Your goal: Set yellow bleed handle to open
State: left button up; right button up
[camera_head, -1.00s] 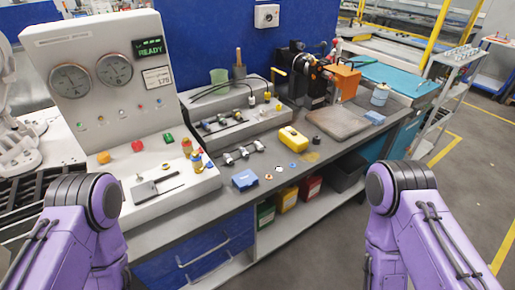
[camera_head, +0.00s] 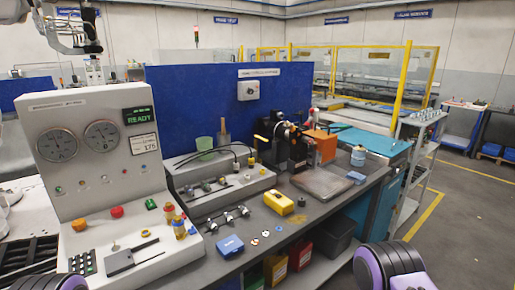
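Several small yellow parts show, and I cannot tell for sure which is the bleed handle. A red-topped yellow fitting (camera_head: 170,212) and a yellow-and-blue fitting (camera_head: 180,228) stand upright at the right side of the grey test console (camera_head: 60,110). A small yellow part (camera_head: 251,162) sits on the grey manifold block behind. A yellow lever (camera_head: 261,138) sticks out left of the black machine. Whether any of these is open or closed is too small to tell. Neither gripper is in view; only purple links of my arms show at the bottom edge.
The console has two round gauges, a READY display (camera_head: 137,115), a red button (camera_head: 117,212) and a keypad (camera_head: 83,262). Bins stand on the shelf below. The floor at right is open.

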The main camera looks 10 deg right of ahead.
aim_at(256, 136)
jog(key=k, duration=1.1)
jog(key=z, duration=0.8)
jog(key=i, duration=1.4)
jog(key=u, duration=0.8)
jog(key=i, duration=0.7)
